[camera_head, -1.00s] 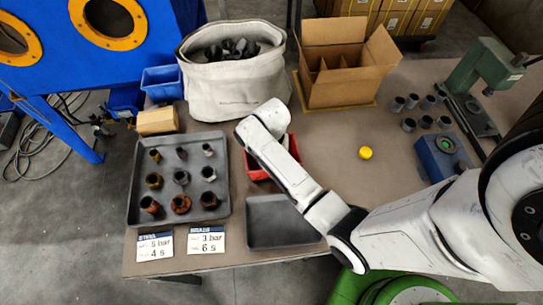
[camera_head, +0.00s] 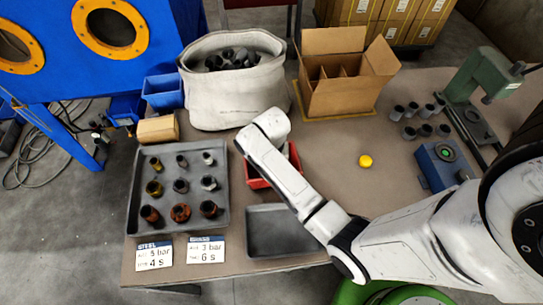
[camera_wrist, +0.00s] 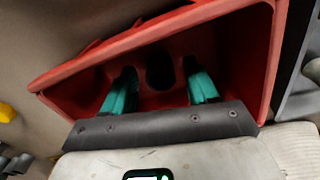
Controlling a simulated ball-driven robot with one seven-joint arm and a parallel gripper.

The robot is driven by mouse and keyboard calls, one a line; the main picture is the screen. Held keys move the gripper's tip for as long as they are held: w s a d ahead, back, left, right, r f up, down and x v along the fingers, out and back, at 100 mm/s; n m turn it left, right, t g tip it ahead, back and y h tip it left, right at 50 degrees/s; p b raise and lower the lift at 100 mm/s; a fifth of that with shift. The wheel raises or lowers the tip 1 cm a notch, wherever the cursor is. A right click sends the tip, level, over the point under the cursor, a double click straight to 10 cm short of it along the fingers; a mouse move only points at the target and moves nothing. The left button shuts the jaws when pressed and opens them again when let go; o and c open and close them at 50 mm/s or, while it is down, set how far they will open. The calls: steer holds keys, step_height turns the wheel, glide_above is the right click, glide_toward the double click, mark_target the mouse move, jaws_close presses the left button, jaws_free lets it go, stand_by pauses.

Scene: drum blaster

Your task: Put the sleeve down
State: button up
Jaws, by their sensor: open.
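In the wrist view my gripper (camera_wrist: 158,80) is open, its two teal fingers with dark tips reaching down into a red bin (camera_wrist: 150,40). A dark round shape (camera_wrist: 160,72), perhaps the open end of a sleeve, shows between the fingertips inside the bin. The fingers stand apart from it on both sides. In the head view the red bin (camera_head: 257,182) is mostly covered by my arm, and my gripper is hidden there. Which sleeve the task means, I cannot tell.
A dark tray (camera_head: 137,215) holds several sleeves and fittings in rows. An empty grey tray (camera_head: 280,235) lies near the front edge. A cloth bin (camera_head: 235,100), open carton (camera_head: 345,95), yellow ball (camera_head: 365,160), blue block (camera_head: 440,165) and green press (camera_head: 480,75) stand around.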

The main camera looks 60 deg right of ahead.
step_height(320, 180, up, 12)
steer(key=f, duration=0.1)
steer(key=s+a+f+n+t, duration=0.1)
steer(key=s+a+n, duration=1)
steer(key=s, duration=0.2)
steer(key=shift+s+f, duration=0.2)
steer(key=shift+s, duration=0.1)
